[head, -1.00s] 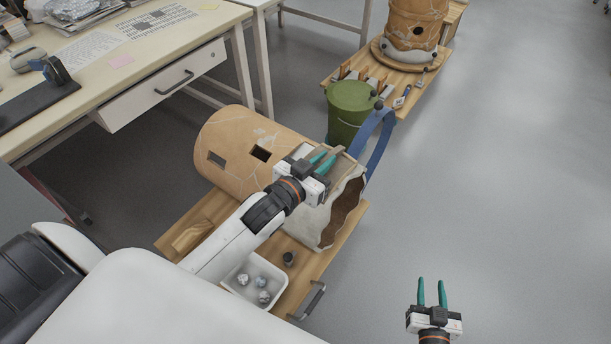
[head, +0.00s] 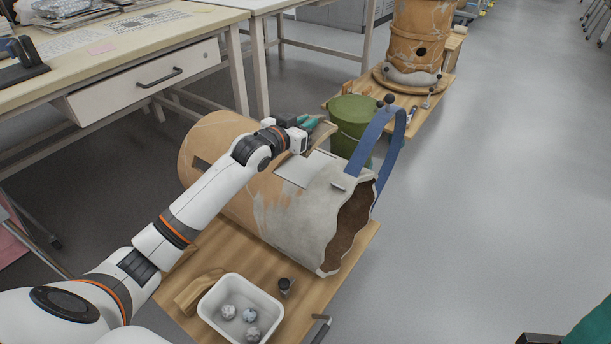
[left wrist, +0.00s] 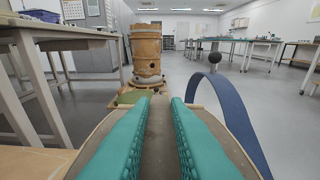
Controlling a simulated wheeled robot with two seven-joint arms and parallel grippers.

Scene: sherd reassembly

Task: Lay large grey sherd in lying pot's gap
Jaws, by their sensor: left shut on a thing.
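The tan pot (head: 228,143) lies on its side on a wooden board, its ragged grey-white mouth end facing right. A pale, roughly four-sided patch (head: 304,168) shows on its upper side; I cannot tell if it is open. My left gripper (head: 308,124) is above the pot's far upper side, shut on a grey-brown sherd (head: 325,131). In the left wrist view the sherd (left wrist: 158,150) is a narrow strip between the teal fingers (left wrist: 160,125). The sherd's contact with the pot is hidden.
A blue strap (head: 372,140) arches beside the pot's mouth, near the sherd. A green bucket (head: 352,118) stands behind. A white tray (head: 208,308) with several balls and a small dark weight (head: 286,287) are in front. Open floor lies right.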

